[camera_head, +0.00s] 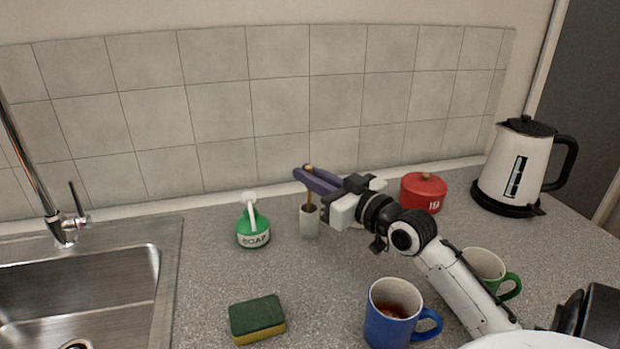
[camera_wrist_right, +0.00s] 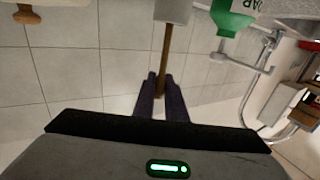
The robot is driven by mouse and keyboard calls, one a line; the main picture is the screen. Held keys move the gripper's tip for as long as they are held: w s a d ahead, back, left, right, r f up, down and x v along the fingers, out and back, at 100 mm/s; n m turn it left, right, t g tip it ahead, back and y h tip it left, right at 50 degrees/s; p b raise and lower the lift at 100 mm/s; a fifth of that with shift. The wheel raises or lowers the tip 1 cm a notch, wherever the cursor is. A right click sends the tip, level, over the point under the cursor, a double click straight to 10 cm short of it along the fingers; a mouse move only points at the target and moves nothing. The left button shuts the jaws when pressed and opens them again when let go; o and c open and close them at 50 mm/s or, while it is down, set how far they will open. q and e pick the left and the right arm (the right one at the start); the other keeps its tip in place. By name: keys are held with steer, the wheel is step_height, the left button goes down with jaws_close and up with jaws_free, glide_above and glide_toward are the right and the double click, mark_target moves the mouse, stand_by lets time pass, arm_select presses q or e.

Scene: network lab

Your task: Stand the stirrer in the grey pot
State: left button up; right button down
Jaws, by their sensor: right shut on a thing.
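The grey pot (camera_head: 309,224) is a small pale cup standing upright on the counter, near the back wall. It also shows upside down at the top of the right wrist view (camera_wrist_right: 173,11). The stirrer (camera_head: 309,191) is a thin brown wooden stick, upright, and its lower end meets the pot's mouth and seems to be inside it. How deep it reaches is hidden. In the right wrist view the stirrer (camera_wrist_right: 165,52) runs from the pot's rim to my fingers. My right gripper (camera_head: 306,174), with purple fingers, is shut on the stirrer near its top, above the pot. My left gripper is out of view.
A green soap bottle (camera_head: 254,232) stands left of the pot. A red lidded pot (camera_head: 422,194) and kettle (camera_head: 517,164) are to the right. A blue mug (camera_head: 388,327), green-handled mug (camera_head: 484,262) and sponge (camera_head: 257,318) are nearer. The sink (camera_head: 135,292) is left.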

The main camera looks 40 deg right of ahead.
steer(key=shift+f, duration=0.15)
steer(key=c, duration=1.8)
jaws_free()
steer(key=shift+r, duration=0.25)
steer(key=s+b, duration=0.2)
steer(key=s, duration=1)
steer(key=shift+a, duration=0.2)
steer(key=shift+f, duration=0.15)
